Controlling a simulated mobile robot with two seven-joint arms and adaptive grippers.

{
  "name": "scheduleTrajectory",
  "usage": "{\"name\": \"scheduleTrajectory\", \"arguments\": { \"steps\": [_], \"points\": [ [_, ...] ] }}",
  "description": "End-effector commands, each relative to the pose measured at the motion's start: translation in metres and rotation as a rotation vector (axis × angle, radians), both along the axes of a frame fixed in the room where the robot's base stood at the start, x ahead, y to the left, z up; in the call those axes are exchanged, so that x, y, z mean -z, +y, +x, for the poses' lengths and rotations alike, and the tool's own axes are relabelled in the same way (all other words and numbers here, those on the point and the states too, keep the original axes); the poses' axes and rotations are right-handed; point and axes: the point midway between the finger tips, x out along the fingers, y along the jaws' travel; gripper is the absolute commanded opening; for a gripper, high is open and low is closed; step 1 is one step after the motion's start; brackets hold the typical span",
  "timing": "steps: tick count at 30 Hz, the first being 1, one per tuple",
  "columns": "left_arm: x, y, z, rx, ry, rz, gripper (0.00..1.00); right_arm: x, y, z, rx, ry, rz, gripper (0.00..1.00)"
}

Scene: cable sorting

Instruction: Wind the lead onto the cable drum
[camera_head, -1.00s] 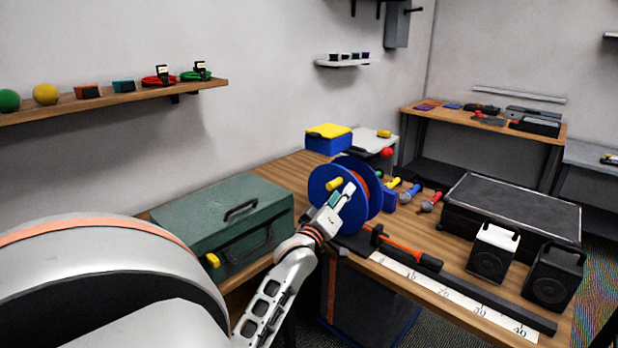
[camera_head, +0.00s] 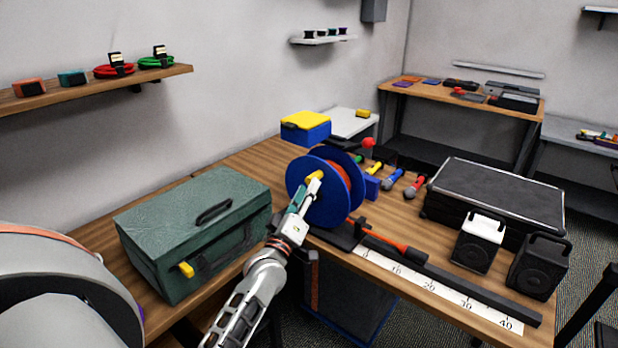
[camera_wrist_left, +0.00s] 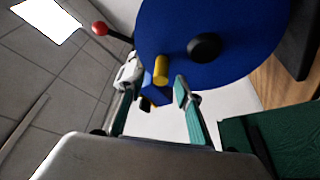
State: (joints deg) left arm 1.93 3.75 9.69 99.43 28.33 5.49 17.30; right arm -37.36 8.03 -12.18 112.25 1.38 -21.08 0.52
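The blue cable drum (camera_head: 333,205) stands on the wooden table, with red lead (camera_head: 342,168) showing between its flanges. A yellow crank handle (camera_head: 316,175) sticks out from its near flange. My left gripper (camera_head: 306,190) is at the handle, partly covering it in the head view. In the left wrist view, the gripper's (camera_wrist_left: 155,92) two fingers are spread apart, and the yellow handle (camera_wrist_left: 161,68) lies just beyond and between the tips. I cannot tell whether they touch it. An orange-red piece (camera_head: 385,241) lies beside the drum along a black bar. My right gripper is out of view.
A green toolbox (camera_head: 165,225) stands left of my left arm. A blue box with yellow lid (camera_head: 305,127) is behind the drum. Microphones (camera_head: 392,180), a black case (camera_head: 497,192) and two small speakers (camera_head: 478,244) occupy the right. A measuring strip (camera_head: 440,290) runs along the front edge.

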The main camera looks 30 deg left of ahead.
Motion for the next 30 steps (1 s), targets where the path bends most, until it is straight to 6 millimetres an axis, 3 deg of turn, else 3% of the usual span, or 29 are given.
{"name": "scheduleTrajectory", "arguments": {
  "steps": [9, 20, 24, 30],
  "points": [
    [-0.012, 0.008, 0.04, 0.0, 0.0, 0.001, 0.34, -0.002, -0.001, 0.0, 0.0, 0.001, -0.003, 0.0],
    [-0.013, 0.01, 0.045, 0.0, 0.0, 0.001, 0.34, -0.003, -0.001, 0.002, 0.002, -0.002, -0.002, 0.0],
    [-0.013, 0.01, 0.045, 0.0, 0.0, 0.001, 0.03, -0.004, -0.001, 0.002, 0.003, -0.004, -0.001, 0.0],
    [-0.013, 0.01, 0.045, -0.001, 0.0, 0.002, 0.0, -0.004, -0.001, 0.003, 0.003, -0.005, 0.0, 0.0]
  ]
}}
